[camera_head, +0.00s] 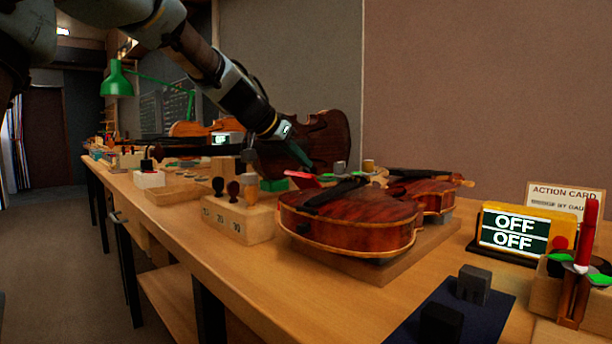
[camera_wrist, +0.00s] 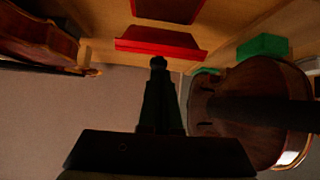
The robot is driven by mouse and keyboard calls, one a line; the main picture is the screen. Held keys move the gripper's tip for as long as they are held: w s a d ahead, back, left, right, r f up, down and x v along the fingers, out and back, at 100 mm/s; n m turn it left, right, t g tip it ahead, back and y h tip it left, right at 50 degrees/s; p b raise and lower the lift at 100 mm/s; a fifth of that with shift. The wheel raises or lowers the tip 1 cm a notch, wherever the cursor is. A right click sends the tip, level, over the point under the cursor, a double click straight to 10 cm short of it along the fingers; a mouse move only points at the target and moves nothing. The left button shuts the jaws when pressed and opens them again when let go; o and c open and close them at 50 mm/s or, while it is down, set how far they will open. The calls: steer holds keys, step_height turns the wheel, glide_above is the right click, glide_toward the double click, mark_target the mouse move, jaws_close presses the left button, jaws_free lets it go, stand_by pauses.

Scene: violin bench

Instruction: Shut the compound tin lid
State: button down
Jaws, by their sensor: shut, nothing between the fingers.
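The compound tin's red lid (camera_head: 303,179) shows behind the front violin in the head view, raised and tilted. The violin hides most of the tin below it. In the wrist view the red lid (camera_wrist: 160,42) is a wide panel just beyond my fingertips, with a dark red, flat rectangular area (camera_wrist: 168,9) above it at the picture's top edge. My gripper (camera_head: 304,160) points down just above the lid. In the wrist view my gripper (camera_wrist: 159,62) is shut and empty, its tips close to the lid's edge; I cannot tell whether they touch.
A dark upright instrument (camera_head: 325,140) stands behind. A green box (camera_head: 272,185) and a wooden block with knobbed tools (camera_head: 238,222) are left. The bench front (camera_head: 290,290) is clear.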

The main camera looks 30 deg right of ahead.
mark_target(295, 175)
steer(key=shift+s+a+f+b, duration=0.2)
steer(key=shift+a+f+b, duration=0.55)
steer(key=shift+b, duration=0.9)
steer(key=shift+s+a+f+b, duration=0.15)
steer(key=shift+a+f+b, duration=0.3)
steer(key=shift+a+b, duration=0.85)
steer(key=shift+d+b, duration=0.3)
steer(key=shift+b, duration=0.25)
